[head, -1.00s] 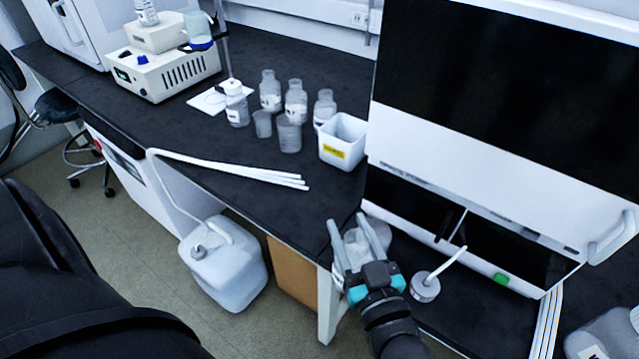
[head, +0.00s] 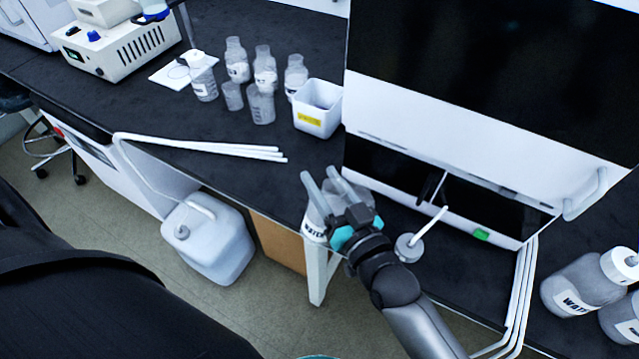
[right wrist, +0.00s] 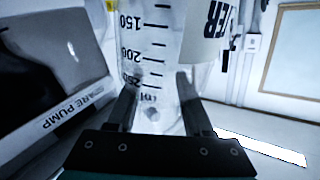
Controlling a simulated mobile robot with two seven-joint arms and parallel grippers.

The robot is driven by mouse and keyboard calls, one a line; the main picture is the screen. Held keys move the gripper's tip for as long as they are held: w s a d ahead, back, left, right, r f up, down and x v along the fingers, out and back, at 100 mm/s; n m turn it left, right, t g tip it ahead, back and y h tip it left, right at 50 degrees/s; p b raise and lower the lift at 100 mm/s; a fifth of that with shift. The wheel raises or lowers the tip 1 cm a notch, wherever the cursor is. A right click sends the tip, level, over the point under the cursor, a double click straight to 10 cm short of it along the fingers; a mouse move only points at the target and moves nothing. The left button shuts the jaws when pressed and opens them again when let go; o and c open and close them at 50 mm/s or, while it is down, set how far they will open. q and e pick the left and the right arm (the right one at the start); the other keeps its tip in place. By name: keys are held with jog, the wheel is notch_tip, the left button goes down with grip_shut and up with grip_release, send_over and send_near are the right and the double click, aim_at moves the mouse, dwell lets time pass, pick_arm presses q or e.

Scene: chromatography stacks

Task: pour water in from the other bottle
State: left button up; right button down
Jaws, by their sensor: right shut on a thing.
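A clear bottle labelled WATER (head: 314,229) is at the bench's front edge, partly hidden by my right gripper (head: 327,184). My right gripper is shut on this bottle. In the right wrist view, the bottle's graduated wall (right wrist: 160,60) is between the two fingers (right wrist: 158,100), with its scale upside down. Two more bottles stand at the right edge of the head view: one capped and labelled WATER (head: 578,290), and one cut off by the frame (head: 622,322). A loose white cap with a tube (head: 409,248) lies on the bench right of my gripper. My left gripper is not seen.
A large white instrument (head: 470,160) stands behind my right gripper. Several small bottles (head: 264,70), beakers (head: 260,103) and a white bin (head: 318,108) stand at the back. White tubes (head: 210,148) lie along the front edge. A jerrycan (head: 208,240) stands on the floor.

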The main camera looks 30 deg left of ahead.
jog(key=shift+w+d+r+m+p, duration=0.15)
jog(key=shift+w+r+m, duration=0.05)
jog(key=shift+r+m, duration=0.2)
jog(key=shift+w+d+r+m+p, duration=0.1)
jog(key=shift+w+r+m+p, duration=0.15)
jog(key=shift+r, duration=0.25)
jog(key=shift+s, duration=0.1)
jog(key=shift+w+d+r+m+p, duration=0.25)
jog(key=shift+w+r+m+p, duration=0.1)
jog(key=shift+r+m+p, duration=0.2)
jog(key=shift+w+f+m, duration=0.1)
jog(key=shift+f+m, duration=0.05)
jog(key=shift+m, duration=0.45)
